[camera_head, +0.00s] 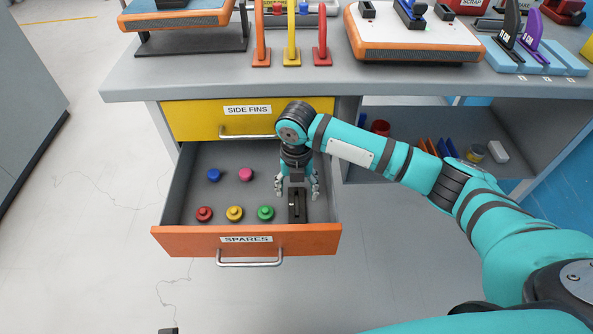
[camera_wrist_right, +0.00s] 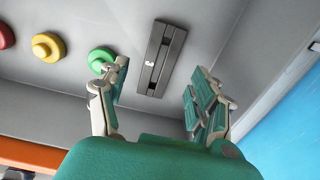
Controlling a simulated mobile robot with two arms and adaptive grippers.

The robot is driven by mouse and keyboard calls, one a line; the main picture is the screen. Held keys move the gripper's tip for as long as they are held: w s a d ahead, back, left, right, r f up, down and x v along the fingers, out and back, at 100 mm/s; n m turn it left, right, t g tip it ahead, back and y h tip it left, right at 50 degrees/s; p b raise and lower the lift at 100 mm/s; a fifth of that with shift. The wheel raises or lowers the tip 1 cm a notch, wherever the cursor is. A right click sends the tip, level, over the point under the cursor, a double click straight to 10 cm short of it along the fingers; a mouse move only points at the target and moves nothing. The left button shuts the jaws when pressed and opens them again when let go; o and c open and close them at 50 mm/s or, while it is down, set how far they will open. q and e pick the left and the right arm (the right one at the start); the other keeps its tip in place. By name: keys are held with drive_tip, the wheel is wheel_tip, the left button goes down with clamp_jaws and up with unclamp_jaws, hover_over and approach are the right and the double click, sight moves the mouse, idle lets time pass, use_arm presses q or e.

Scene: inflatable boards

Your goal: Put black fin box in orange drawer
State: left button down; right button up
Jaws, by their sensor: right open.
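The orange drawer (camera_head: 190,241), labelled SPARES, is pulled out below the bench. The black fin box (camera_head: 297,206), a long dark slotted block, lies on the drawer floor at its right side; in the right wrist view it shows as a dark bar (camera_wrist_right: 160,60) beside the green knob-shaped part. My right gripper (camera_head: 298,193) points down into the drawer over the fin box. In the right wrist view its fingers (camera_wrist_right: 157,95) are spread, with nothing between the tips, and the fin box lies beyond them. My left gripper is not in view.
Several coloured knob-shaped parts, among them a red one (camera_head: 204,214) and a green one (camera_head: 265,213), sit in the drawer left of the fin box. The closed yellow SIDE FINS drawer (camera_head: 190,121) is above. An open shelf (camera_head: 480,128) is at the right.

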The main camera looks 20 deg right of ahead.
sight(297, 203)
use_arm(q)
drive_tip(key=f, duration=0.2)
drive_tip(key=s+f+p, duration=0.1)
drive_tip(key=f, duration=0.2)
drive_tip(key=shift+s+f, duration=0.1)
use_arm(e)
wheel_tip(297, 203, up, 7)
drive_tip(key=shift+r, duration=0.15)
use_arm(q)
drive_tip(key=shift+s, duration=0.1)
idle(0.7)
